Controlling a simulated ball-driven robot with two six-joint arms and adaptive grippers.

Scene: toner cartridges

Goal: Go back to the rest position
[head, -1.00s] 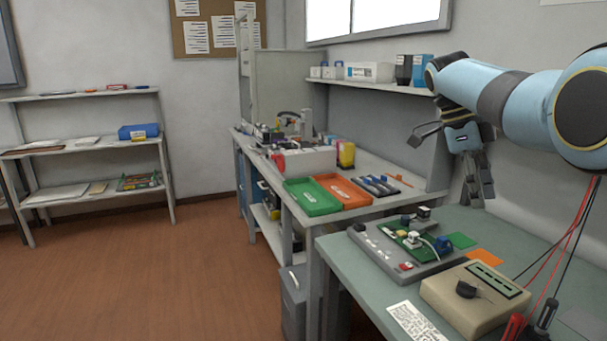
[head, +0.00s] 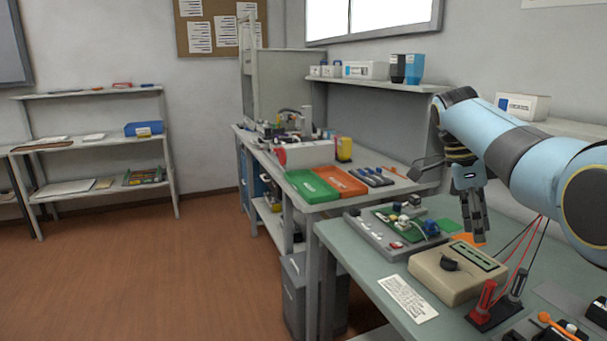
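My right arm comes in from the right edge, light blue with dark joints. Its gripper (head: 447,204) hangs over the back of the near green-topped bench (head: 345,235). Its dark fingers are spread apart, one out to the left and the others pointing down, with nothing between them. My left gripper is out of view. A black cartridge (head: 397,68) and a blue one (head: 414,69) stand upright on the wall shelf (head: 380,85), behind and left of the gripper and apart from it.
The near bench holds a grey board with a green circuit (head: 385,240), a beige meter (head: 455,275) and a red-and-black clip stand (head: 495,305). The farther bench holds a green tray (head: 311,187) and an orange tray (head: 343,182). The brown floor at left is clear.

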